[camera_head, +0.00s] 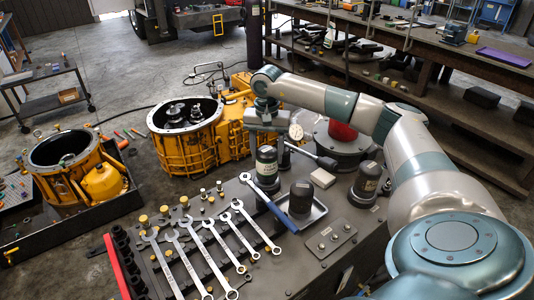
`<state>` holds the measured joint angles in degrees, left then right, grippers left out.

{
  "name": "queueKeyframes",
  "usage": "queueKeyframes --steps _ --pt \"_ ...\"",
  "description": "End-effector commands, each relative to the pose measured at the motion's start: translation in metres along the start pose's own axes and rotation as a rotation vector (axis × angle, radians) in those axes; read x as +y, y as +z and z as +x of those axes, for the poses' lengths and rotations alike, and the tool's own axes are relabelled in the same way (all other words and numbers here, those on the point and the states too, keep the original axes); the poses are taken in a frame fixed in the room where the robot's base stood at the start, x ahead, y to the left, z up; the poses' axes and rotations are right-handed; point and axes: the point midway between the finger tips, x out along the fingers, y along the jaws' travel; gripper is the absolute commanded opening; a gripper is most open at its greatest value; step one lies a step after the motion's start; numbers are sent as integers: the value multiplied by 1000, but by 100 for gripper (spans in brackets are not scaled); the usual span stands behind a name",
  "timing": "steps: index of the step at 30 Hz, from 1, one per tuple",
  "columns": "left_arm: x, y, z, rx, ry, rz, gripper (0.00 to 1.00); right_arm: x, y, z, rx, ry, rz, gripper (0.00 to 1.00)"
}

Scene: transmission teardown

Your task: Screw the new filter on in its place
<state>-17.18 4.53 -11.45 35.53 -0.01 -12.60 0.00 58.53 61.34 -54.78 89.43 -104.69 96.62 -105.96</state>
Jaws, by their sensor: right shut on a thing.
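My right arm reaches in from the right, and its gripper (266,140) points down over the workbench. It is shut on the top of a dark cylindrical filter (266,165) with a pale band. The filter looks upright; I cannot tell whether its bottom touches anything. A second dark canister (301,200) stands in a shallow metal tray (314,216). A third, with a label (368,178), stands on the bench to the right. I cannot tell from the markings which is new. The filter's threads and seat are hidden. My left gripper is out of view.
Several wrenches (222,246) lie on the bench (335,270) beside sockets and bolts. A small pale box (322,178) and a hammer-like tool (310,155) are close to the gripper. Open yellow transmission housings (185,145) stand behind and left.

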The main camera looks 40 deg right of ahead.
Motion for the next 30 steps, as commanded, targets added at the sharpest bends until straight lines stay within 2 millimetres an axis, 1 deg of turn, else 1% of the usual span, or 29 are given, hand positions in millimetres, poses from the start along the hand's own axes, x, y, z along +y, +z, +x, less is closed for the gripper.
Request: queueKeyframes --steps 7,22,30 --pt "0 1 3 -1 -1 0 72 0 0 0 1 -1 0 17" --pt "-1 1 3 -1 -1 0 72 0 1 0 1 -1 0 17" --pt "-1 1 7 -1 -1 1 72 0 1 4 1 -1 0 17"
